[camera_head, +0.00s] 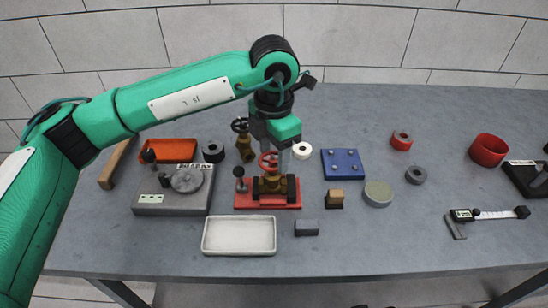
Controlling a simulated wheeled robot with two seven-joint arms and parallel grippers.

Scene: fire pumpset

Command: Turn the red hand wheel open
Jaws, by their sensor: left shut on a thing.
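The red hand wheel (268,160) tops a brass valve (270,182) on a red base plate (243,200) near the middle of the table. My left gripper (283,155) points down from above at the wheel's right side and is shut on the wheel's rim. The fingers are small here and partly hide that side of the wheel. A second brass valve (246,152) with a black hand wheel (240,125) stands just behind and to the left. My right gripper is not in view.
A white tray (240,251) lies in front of the valve. A grey plate fixture (172,203) and an orange tray (176,146) are at left. A blue plate (343,164) is at right, with rings, blocks and a caliper (488,214) beyond.

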